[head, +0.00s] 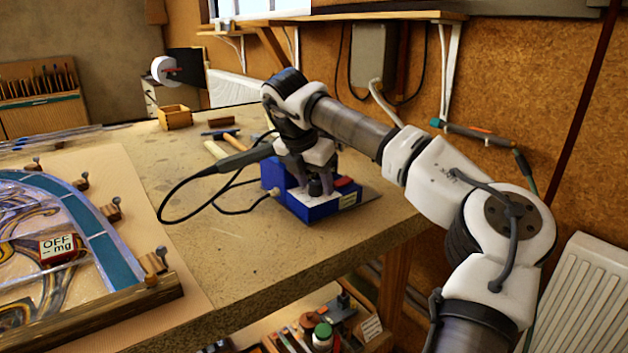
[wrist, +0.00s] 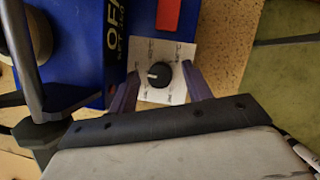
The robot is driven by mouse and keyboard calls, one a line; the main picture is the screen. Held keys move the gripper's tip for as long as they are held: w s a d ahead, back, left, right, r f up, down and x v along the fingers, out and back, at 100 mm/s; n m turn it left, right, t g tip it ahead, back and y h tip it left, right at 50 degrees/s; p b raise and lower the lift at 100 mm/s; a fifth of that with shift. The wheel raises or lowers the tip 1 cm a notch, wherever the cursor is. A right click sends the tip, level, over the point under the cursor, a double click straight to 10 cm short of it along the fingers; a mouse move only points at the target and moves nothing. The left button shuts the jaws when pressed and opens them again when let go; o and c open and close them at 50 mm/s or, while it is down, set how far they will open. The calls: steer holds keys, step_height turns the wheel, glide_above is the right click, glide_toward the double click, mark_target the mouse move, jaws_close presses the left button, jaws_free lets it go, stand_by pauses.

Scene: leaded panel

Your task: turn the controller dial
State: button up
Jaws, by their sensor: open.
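The blue controller box (head: 312,212) stands on the bench under my gripper (head: 308,183). Its dial (wrist: 159,74) is a black round knob with a pale pointer mark, on a white scale plate (wrist: 150,52). In the wrist view the two fingers of my gripper (wrist: 160,72) are open, one on each side of the dial. Gaps show between the fingers and the knob. A dark display (wrist: 116,30), partly cut off, reads "OFF" with a smaller line starting "SET". A red switch (wrist: 168,15) sits beyond the plate.
A leaded glass panel (head: 85,225) with an "OFF – mg" block (head: 58,248) fills the left. Tools and a wooden box (head: 175,117) lie behind. The front bench area is clear.

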steer(key=shift+r, duration=0.1)
steer(key=v, duration=1.3)
steer(key=shift+r, duration=0.3)
steer(key=shift+s, duration=0.1)
